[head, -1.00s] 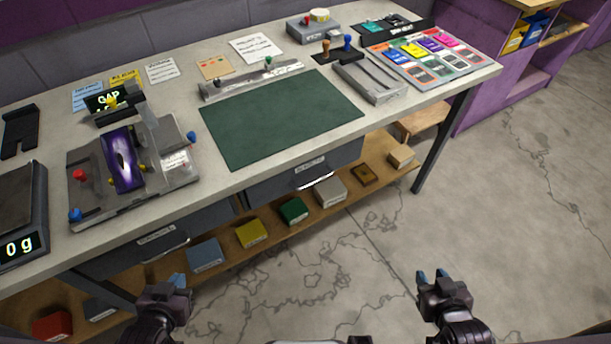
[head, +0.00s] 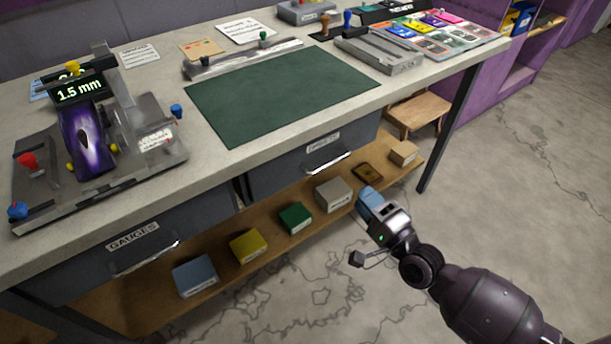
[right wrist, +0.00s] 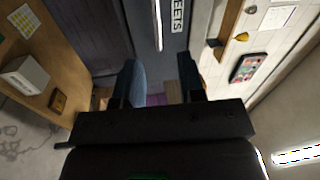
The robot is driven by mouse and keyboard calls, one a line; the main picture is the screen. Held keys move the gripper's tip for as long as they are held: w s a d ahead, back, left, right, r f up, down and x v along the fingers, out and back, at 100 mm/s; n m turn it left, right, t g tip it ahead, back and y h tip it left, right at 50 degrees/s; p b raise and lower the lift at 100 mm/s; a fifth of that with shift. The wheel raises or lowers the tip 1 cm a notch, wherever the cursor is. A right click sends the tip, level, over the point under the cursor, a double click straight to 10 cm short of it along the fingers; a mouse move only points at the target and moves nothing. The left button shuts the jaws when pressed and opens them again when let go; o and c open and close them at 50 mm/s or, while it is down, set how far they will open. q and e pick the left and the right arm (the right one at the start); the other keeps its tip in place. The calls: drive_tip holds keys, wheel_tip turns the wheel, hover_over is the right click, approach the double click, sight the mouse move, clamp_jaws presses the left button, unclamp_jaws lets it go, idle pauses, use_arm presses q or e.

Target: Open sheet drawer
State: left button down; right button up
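The sheet drawer (head: 270,176) is a dark grey drawer under the right part of the bench, with a partly readable label and a silver bar handle (head: 327,161). It looks shut. In the right wrist view the label (right wrist: 178,14) ends in "EETS" and the handle (right wrist: 157,22) lies ahead, beyond the fingers. My right gripper (head: 368,203) is in front of the bench, right of and below the handle, apart from it. In the right wrist view its blue fingers (right wrist: 160,85) are spread with nothing between them. My left gripper is out of the head view.
A second drawer (head: 190,225), labelled GAUGES, is at left. A green mat (head: 280,95) lies on the bench. Open floor is at right.

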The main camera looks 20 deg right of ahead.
sight(330, 162)
drive_tip(key=shift+m, duration=0.7)
drive_tip(key=x, duration=0.6)
drive_tip(key=b+x, duration=0.1)
drive_tip(key=x, duration=0.5)
drive_tip(key=shift+a+f, duration=0.2)
drive_tip(key=shift+f, duration=0.05)
clamp_jaws()
